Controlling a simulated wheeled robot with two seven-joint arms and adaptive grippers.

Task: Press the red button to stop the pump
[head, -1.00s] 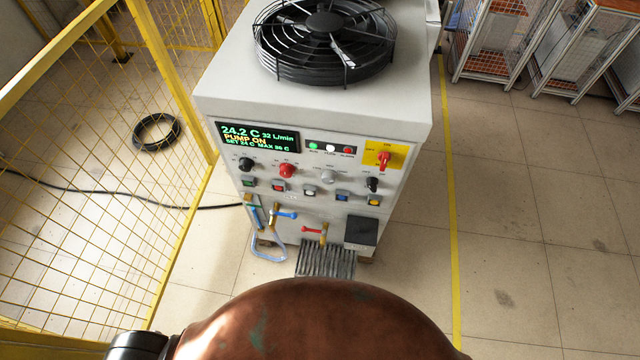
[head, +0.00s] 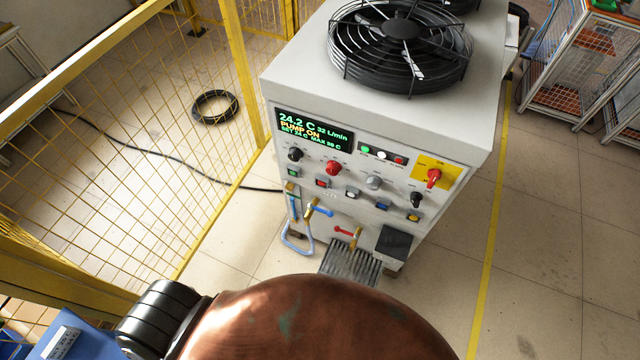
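The grey-white cooling unit (head: 375,110) stands ahead in the head view, its front panel facing me. Its display (head: 314,131) reads 24.2 C, 32 L/min and PUMP ON. The small square red button (head: 322,183) is in the lower row of the panel, between the green button (head: 293,173) and the white button (head: 352,193). A round red knob (head: 333,168) sits just above it. A red rotary switch (head: 433,178) is on a yellow plate at the right. Neither gripper shows in the view.
A yellow mesh fence (head: 150,130) runs along the unit's left. Blue-handled (head: 320,208) and red-handled valves are low on its front, above a ribbed grille (head: 350,262). A black cable lies on the floor at left. Floor right of the unit is clear, with a yellow line (head: 490,240).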

